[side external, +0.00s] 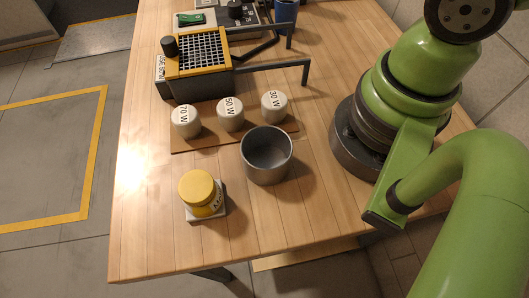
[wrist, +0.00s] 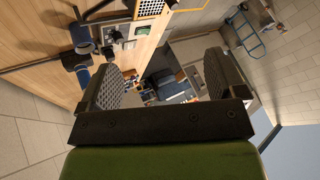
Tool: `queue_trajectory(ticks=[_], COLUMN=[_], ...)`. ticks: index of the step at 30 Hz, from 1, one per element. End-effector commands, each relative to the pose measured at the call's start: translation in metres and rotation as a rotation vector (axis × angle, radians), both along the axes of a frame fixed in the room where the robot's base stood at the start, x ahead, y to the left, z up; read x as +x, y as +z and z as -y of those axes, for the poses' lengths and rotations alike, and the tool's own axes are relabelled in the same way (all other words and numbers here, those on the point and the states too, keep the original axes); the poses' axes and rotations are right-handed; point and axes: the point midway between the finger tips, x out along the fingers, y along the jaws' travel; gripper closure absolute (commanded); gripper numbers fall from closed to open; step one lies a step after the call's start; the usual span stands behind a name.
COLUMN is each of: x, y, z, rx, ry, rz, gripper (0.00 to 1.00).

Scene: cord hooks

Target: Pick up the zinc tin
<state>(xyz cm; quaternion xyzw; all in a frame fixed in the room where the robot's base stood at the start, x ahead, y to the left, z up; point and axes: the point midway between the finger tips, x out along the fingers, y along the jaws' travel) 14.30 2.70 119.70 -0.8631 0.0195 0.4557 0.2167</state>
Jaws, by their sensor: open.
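The zinc tin (side external: 267,157) is an open, empty-looking grey metal cup. It stands upright on the wooden table in the side external view, in front of a board with white knobs. My gripper (wrist: 160,85) shows in the wrist view with its two dark ridged pads wide apart and nothing between them. The tin is not in the wrist view. The side external view does not show my gripper's fingers, so their distance from the tin cannot be told.
A yellow-lidded jar (side external: 200,193) stands on a small white base left of the tin. White cylinders marked 70 W, 50 W (side external: 231,113) and 30 W stand on a brown board (side external: 181,146). A grilled device (side external: 203,52) with hooked grey arms is behind. The table's front left is clear.

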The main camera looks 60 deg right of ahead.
Motion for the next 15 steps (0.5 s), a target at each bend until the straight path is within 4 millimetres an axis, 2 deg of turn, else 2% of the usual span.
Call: queue_trajectory(ticks=[7, 10, 13, 15], x=[0.000, 0.003, 0.013, 0.022], y=[0.000, -0.003, -0.014, -0.027], z=[0.000, -0.002, -0.010, -0.019], rx=[-0.001, -0.031, -0.122, -0.219], ry=[0.002, 0.056, 0.221, 0.407], rz=[-0.001, -0.013, -0.042, -0.067], gripper=[0.00, 0.00, 0.00, 0.00])
